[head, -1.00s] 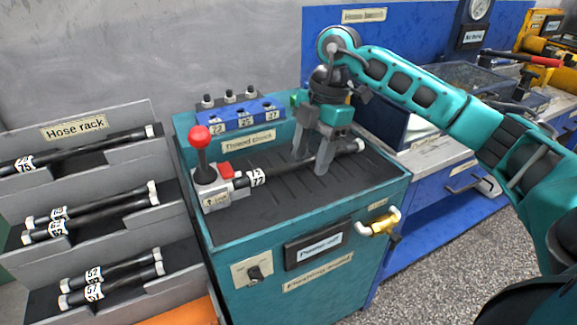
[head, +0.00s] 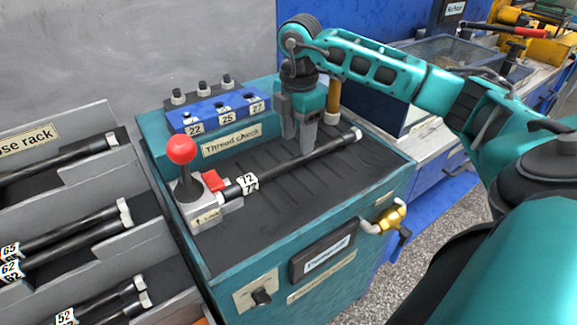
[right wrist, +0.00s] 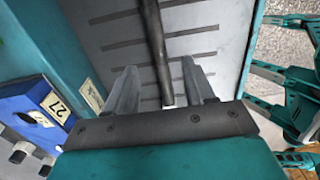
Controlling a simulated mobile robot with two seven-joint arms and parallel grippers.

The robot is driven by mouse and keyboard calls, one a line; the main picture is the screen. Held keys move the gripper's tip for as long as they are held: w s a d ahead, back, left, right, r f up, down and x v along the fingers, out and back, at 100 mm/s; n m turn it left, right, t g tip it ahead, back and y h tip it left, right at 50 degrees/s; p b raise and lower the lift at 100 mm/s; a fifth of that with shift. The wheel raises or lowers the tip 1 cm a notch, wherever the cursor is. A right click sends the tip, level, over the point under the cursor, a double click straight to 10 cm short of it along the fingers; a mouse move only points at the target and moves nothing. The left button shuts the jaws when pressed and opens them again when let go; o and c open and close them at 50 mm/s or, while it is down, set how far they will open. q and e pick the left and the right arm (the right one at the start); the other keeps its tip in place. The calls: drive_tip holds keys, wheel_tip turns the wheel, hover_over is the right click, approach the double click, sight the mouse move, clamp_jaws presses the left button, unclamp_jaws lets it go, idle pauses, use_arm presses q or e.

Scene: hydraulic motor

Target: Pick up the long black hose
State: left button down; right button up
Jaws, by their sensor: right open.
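The long black hose (head: 300,166) lies on the slotted black top of the teal bench (head: 385,180). It bears a white "72" label, its left end is at the clamp block and its right end has a light metal fitting. My right gripper (head: 300,147) points down beside the hose, on its far side in the head view, open and holding nothing. In the right wrist view, the hose (right wrist: 154,40) runs between the two fingers in the picture; I cannot tell the height gap. My left gripper is not in view.
A clamp block with a red-knobbed lever (head: 182,152) stands at the hose's left end. The blue thread-check block (head: 218,114) is behind. The hose rack (head: 40,240) with several labelled hoses is at left. A brass tap (head: 390,215) sticks out at the bench's right front.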

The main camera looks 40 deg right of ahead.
sight(294, 158)
drive_tip(key=f, duration=0.3)
drive_tip(key=f+b, duration=0.1)
drive_tip(key=f, duration=0.1)
drive_tip(key=shift+w+a+f, duration=0.1)
drive_tip(key=shift+a+f, duration=0.2)
drive_tip(key=shift+f, duration=0.05)
drive_tip(key=shift+c, duration=0.2)
clamp_jaws()
drive_tip(key=shift+r, duration=0.1)
